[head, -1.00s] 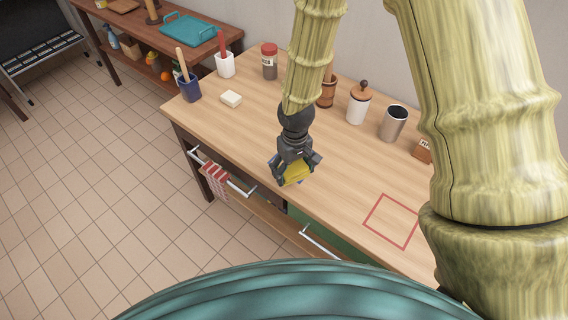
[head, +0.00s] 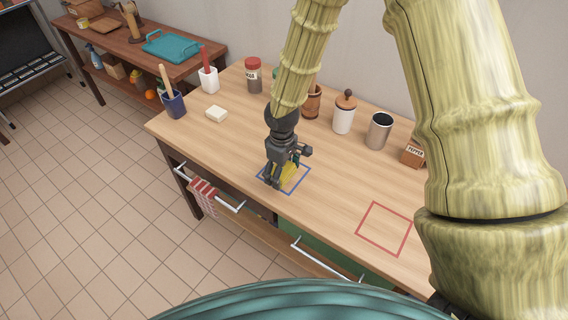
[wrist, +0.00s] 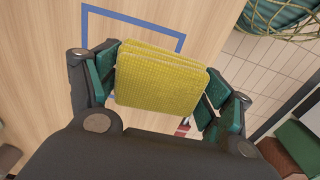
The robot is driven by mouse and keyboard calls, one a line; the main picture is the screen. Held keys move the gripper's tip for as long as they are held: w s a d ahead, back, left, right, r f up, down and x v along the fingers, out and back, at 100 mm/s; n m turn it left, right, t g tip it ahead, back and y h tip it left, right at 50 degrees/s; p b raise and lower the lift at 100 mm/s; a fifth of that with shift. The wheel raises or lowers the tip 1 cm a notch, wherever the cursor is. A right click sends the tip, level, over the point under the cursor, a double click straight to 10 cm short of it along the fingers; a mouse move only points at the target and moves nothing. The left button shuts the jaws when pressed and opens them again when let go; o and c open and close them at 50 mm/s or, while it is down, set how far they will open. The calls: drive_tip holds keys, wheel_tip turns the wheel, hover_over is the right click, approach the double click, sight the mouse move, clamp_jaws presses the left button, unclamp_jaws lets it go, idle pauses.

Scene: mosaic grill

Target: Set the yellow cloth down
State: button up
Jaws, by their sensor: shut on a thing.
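The folded yellow cloth (wrist: 160,78) is between the green finger pads of my gripper (wrist: 165,88) in the wrist view. In the head view my gripper (head: 284,174) points down over the tabletop, with the yellow cloth (head: 290,171) partly hidden behind its fingers. The cloth is over a blue square outline (head: 302,180) on the table, which also shows beyond the cloth in the wrist view (wrist: 135,18). I cannot tell whether the cloth touches the tabletop. A red square outline (head: 384,229) lies empty to the right.
A striped towel (head: 203,196) hangs on the front rail. The middle of the tabletop is clear.

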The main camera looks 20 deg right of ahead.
sight(284, 167)
drive_tip(key=w, duration=0.1)
drive_tip(key=w+d, duration=0.1)
drive_tip(key=w, duration=0.1)
drive_tip(key=w+p, duration=0.1)
drive_tip(key=shift+w+d+f, duration=0.15)
drive_tip(key=shift+d+f, duration=0.05)
drive_tip(key=shift+d, duration=0.2)
drive_tip(key=shift+w+d+f, duration=0.1)
drive_tip(key=shift+w+f, duration=0.05)
drive_tip(key=shift+f, duration=0.1)
drive_tip(key=shift+f+p, duration=0.7)
drive_tip(key=shift+f, duration=0.85)
drive_tip(key=shift+f, duration=0.15)
drive_tip(key=o, duration=1)
drive_tip(key=shift+o, duration=0.2)
wheel_tip(284, 167, up, 12)
drive_tip(key=shift+r+b, duration=0.15)
drive_tip(key=shift+b, duration=0.95)
